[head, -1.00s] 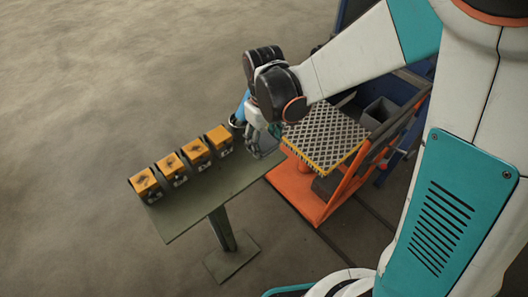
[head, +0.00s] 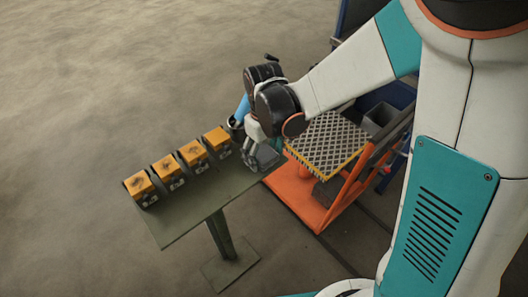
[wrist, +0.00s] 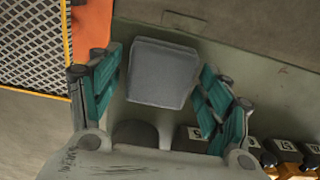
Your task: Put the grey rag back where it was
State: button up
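The grey rag (wrist: 162,72) looks like a folded, block-shaped bundle. It lies on the green table (head: 190,218), near the end closest to the orange cart. In the head view the rag (head: 263,159) is partly hidden by my gripper. My gripper (head: 258,149) points down over that end of the table. In the wrist view my gripper (wrist: 160,95) is open, with one teal-padded finger on each side of the rag. A narrow gap shows on the left; I cannot tell whether the right finger touches it.
Several orange-topped blocks (head: 167,168) stand in a row along the table. A dark cup-like thing with a blue part (head: 240,118) is close beside my gripper. The orange cart (head: 295,198) with a grating (head: 325,142) stands right of the table. Open floor lies left.

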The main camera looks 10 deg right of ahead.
aim_at(264, 153)
dwell(0.3)
notch_tip(264, 153, up, 12)
jog(key=p, duration=0.8)
jog(key=shift+r+p, duration=0.2)
jog(key=shift+p, duration=0.1)
dwell(0.4)
